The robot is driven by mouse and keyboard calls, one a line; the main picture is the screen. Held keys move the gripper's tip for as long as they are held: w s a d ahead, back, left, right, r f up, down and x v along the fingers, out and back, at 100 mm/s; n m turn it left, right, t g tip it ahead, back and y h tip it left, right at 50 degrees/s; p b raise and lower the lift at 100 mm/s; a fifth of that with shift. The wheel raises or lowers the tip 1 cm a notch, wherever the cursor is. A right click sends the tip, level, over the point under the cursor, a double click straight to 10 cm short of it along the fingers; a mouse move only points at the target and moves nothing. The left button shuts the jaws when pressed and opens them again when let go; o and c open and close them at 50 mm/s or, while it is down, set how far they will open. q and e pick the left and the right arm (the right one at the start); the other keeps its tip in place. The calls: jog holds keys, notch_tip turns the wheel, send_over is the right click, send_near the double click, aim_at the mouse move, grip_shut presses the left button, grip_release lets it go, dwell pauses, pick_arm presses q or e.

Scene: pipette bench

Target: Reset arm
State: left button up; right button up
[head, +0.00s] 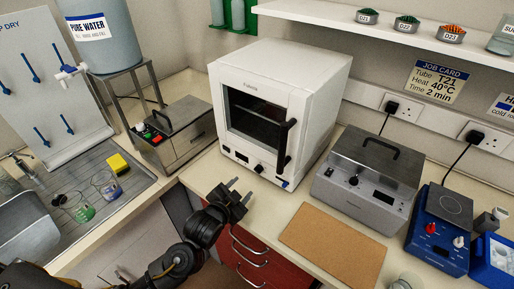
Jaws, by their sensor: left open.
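My left gripper (238,190) is open and empty. It is held in front of the bench's front edge, below and to the left of the white oven (275,110). Its black arm comes in from the lower left. The gripper appears apart from the oven and the bench. My right gripper is not in view.
A cork mat (333,245) lies on the bench. A grey lidded bath (368,180) and a blue hotplate (442,225) stand to the right. A steel bath (175,135), a water tank (100,35) and a sink with a yellow sponge (118,163) are left. Red drawers (260,255) are below.

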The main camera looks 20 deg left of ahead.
pick_arm(q)
jog(key=s+a+f+n+g+y, duration=0.1)
jog(key=s+a+f+n+g, duration=0.2)
jog(key=s, duration=0.6)
jog(key=s+a+f+n+g, duration=0.1)
jog(key=s+f+g, duration=0.25)
jog(key=s, duration=0.55)
jog(key=s+a+f+n+g+y, duration=0.1)
jog(key=s+a+f+n+g, duration=0.2)
jog(key=s, duration=0.6)
notch_tip(320, 180, down, 28)
jog(key=s+r+g+b, duration=0.1)
jog(key=g+b, duration=0.1)
jog(key=b, duration=0.2)
jog(key=s+a+f+b, duration=0.1)
jog(key=s+f, duration=0.7)
jog(key=f, duration=0.2)
jog(key=s+a+f+m+g+b, duration=0.1)
jog(key=s+f+b, duration=0.1)
jog(key=s+f, duration=0.7)
notch_tip(320, 180, down, 2)
jog(key=shift+a+f, duration=0.15)
jog(key=shift+f, duration=0.05)
jog(key=shift+g, duration=0.25)
